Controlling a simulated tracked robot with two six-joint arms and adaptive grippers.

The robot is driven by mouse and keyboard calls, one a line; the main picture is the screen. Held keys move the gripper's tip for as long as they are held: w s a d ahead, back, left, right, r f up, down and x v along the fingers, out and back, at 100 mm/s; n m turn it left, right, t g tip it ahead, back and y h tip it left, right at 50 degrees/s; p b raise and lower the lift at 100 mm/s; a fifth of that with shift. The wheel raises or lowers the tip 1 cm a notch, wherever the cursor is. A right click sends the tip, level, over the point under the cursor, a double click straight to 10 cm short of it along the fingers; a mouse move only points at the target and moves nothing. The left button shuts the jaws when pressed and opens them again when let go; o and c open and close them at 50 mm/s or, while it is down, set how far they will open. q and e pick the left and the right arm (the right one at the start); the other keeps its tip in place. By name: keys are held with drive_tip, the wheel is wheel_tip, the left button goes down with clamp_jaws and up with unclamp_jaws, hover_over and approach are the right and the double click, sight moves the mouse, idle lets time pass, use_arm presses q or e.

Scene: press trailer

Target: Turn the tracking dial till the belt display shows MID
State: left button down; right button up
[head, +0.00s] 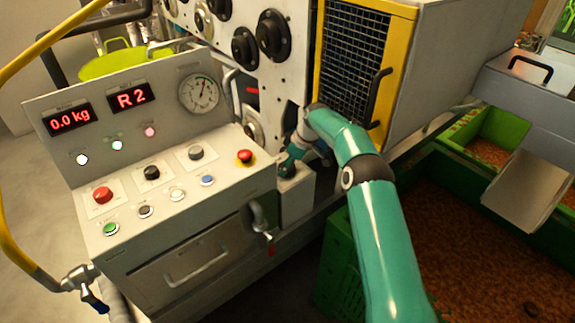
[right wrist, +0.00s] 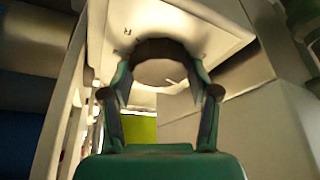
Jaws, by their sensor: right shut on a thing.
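The belt display (head: 131,97) on the control console reads "R 2" in red. The tracking dial is a round knob (right wrist: 160,68) on a light plate in the right wrist view, with small dark marks beside it, one like an "R". My right gripper (head: 290,162) reaches down to a small grey box beside the console. In the right wrist view its two fingers (right wrist: 161,88) are shut on opposite sides of the knob. In the head view my gripper and arm mostly hide the dial. My left gripper is not in view.
The console (head: 190,232) carries a "0.0 kg" display (head: 68,120), a gauge (head: 199,94), several buttons and a red emergency stop (head: 245,156). A yellow-framed mesh guard (head: 353,60) stands close behind my right arm. Green crates (head: 494,138) are at the right.

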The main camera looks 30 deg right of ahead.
idle(0.3)
drive_tip(key=o, duration=1.2)
drive_tip(key=shift+c, duration=0.2)
wheel_tip(320, 180, up, 10)
